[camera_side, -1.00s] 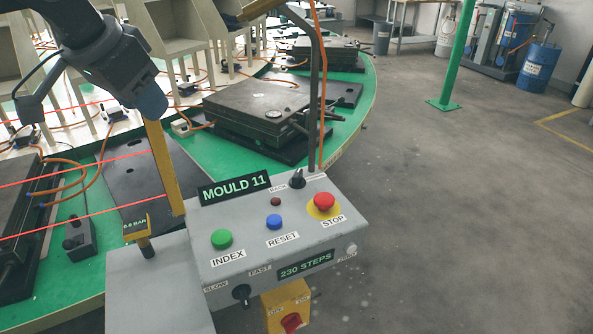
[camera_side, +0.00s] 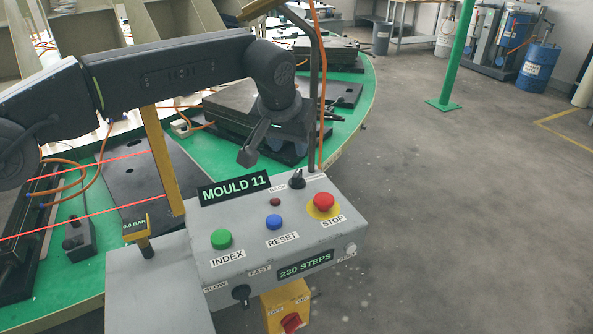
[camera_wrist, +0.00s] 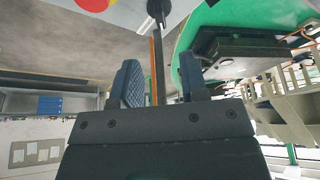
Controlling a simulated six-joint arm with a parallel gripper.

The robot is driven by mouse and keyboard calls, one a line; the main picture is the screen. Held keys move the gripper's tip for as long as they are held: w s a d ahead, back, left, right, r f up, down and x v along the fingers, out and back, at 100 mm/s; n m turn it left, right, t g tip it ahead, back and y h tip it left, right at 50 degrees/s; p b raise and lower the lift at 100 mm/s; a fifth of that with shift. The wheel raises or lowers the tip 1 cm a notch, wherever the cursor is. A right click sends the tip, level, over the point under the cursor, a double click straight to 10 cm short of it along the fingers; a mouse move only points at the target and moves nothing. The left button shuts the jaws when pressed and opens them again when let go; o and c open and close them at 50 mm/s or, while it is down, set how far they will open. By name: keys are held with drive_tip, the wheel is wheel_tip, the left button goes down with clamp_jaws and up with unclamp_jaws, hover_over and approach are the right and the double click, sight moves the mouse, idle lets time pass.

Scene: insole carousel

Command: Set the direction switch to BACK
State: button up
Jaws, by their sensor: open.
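The direction switch (camera_side: 297,179) is a small black knob at the back edge of the grey control console, with a BACK label on its left and a second label, too small to read, on its right. I cannot tell clearly which way its pointer is set. My gripper (camera_side: 300,142) is above and slightly behind the switch, pointing down, open and apart from it. In the wrist view, the two blue-padded fingers of my gripper (camera_wrist: 160,82) stand apart with nothing between them. The black switch (camera_wrist: 157,10) shows there near the top edge, beyond the fingertips.
The console holds a green INDEX button (camera_side: 221,239), blue RESET button (camera_side: 274,222), red STOP button (camera_side: 324,202) and speed knob (camera_side: 241,293). A dark upright post (camera_side: 314,90) with an orange cable rises close beside my gripper. A mould (camera_side: 225,105) lies behind.

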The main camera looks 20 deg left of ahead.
sight(297, 173)
drive_tip(key=x, duration=1)
drive_tip(key=shift+w+f, duration=0.15)
drive_tip(key=shift+f, duration=0.05)
drive_tip(key=shift+c, duration=0.4)
clamp_jaws()
